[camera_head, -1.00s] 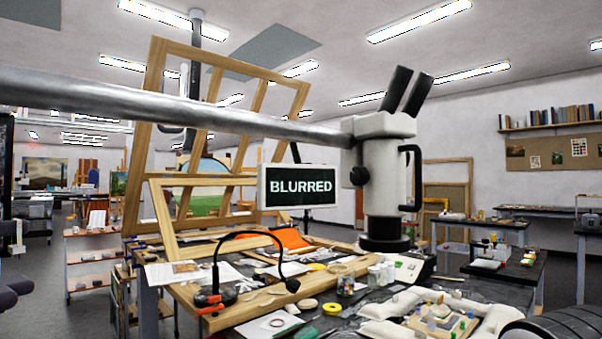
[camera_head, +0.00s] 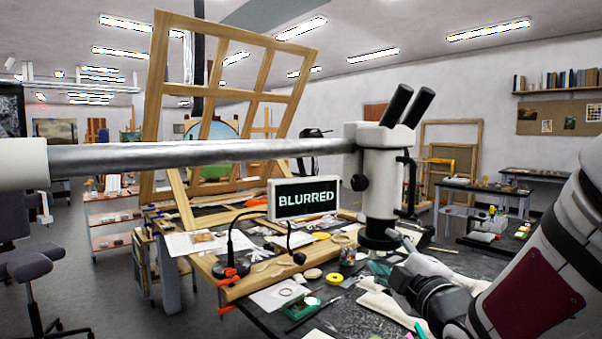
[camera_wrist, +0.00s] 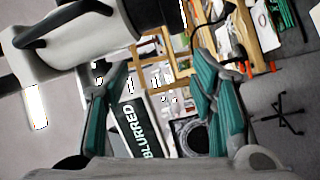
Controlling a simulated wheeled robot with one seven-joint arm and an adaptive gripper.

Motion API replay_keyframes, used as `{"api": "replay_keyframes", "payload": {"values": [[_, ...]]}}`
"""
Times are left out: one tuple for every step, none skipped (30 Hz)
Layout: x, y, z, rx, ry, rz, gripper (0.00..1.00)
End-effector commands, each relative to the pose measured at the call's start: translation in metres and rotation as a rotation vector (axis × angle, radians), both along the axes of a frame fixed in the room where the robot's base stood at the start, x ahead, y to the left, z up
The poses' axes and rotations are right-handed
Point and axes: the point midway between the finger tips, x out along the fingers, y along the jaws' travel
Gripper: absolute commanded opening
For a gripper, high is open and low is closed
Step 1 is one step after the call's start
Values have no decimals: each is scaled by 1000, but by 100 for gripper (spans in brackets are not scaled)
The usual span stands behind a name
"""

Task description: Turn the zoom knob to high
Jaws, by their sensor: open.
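The white microscope (camera_head: 381,200) hangs on a grey boom, with two black eyepieces on top. A round black knob (camera_head: 359,183) shows on its near left side; I see no readable marks on it. A small display (camera_head: 303,199) left of it reads "BLURRED", and the display also shows in the wrist view (camera_wrist: 130,128). My gripper (camera_head: 399,243) is beside the lower right of the microscope, below the knob. In the wrist view my gripper (camera_wrist: 160,75) has its two teal-padded fingers apart with nothing held between them. The white microscope body (camera_wrist: 75,42) fills the upper left there.
The boom (camera_head: 200,154) runs across from the left. A black handle (camera_head: 411,185) stands out on the microscope's right. Below is a cluttered worktable with jars, papers and a gooseneck lamp (camera_head: 231,268). A wooden frame (camera_head: 155,120) stands behind.

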Motion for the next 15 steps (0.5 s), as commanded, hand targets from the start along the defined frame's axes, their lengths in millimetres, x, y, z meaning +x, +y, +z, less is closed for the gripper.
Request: {"api": "replay_keyframes", "payload": {"values": [[-5, 1, 15, -31, -55, 13, 51], [-7, 2, 22, -52, -92, 21, 51], [-10, 3, 31, -77, -138, 30, 51], [-12, 3, 37, -92, -170, 35, 51], [-14, 4, 43, -105, -199, 38, 51], [-17, 4, 49, -122, -232, 41, 51], [-19, 5, 53, -132, -255, 44, 51], [-20, 5, 56, -141, -273, 45, 51], [-22, 5, 59, -150, -294, 47, 51], [-23, 6, 61, -156, -306, 48, 51], [-24, 6, 62, -159, -315, 49, 51], [-23, 6, 64, -162, -324, 49, 51], [-22, 6, 65, -164, -329, 49, 51], [-20, 7, 65, -165, -331, 49, 51], [-17, 7, 66, -165, -333, 49, 51]]}}
